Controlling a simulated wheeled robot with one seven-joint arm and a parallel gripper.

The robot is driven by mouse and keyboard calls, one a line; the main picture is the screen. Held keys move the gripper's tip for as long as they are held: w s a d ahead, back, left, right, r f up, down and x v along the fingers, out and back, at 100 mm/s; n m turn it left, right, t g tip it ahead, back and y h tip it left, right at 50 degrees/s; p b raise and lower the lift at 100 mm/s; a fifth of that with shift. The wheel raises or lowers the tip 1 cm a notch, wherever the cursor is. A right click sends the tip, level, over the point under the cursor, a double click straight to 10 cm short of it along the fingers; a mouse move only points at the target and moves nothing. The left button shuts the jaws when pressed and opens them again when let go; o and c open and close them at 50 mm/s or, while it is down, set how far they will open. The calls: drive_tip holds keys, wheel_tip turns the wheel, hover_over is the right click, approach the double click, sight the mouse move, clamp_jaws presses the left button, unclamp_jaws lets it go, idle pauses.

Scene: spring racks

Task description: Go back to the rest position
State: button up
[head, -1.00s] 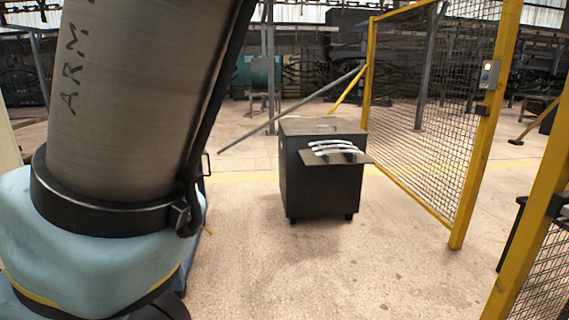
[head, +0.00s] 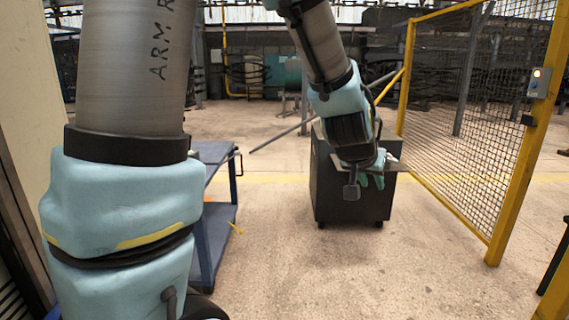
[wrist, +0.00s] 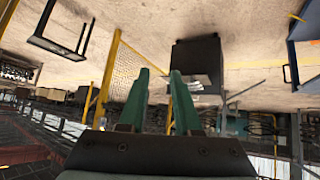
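My gripper (head: 371,181) hangs in front of the dark cabinet in the head view, pointing down, with its green fingers showing below the wrist. In the wrist view my gripper (wrist: 159,73) has two green fingers standing apart with nothing between them. In the head view the dark cabinet (head: 335,190) stands on the floor, partly hidden behind my arm. Its side shelf (head: 408,166) shows only in part. The wrist view shows the cabinet (wrist: 197,55) upside down, beyond the fingertips, with something pale on its shelf.
A blue cart (head: 212,215) stands at the left, beside my arm. The floor (head: 300,270) in front of the cabinet is clear.

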drive_tip(key=s+a+f+n+g+y, duration=0.1)
drive_tip(key=s+a+f+n+y, duration=0.1)
drive_tip(key=a, duration=0.8)
drive_tip(key=s+a+f+n+g+y, duration=0.2)
drive_tip(key=a+f, duration=0.1)
drive_tip(key=a, duration=0.7)
drive_tip(key=s+a+f+n+g+y+p, duration=0.1)
drive_tip(key=s+a+f+n+g, duration=0.1)
drive_tip(key=a, duration=0.9)
drive_tip(key=shift+f+y, duration=0.15)
drive_tip(key=shift+y, duration=0.25)
drive_tip(key=shift+d, duration=0.15)
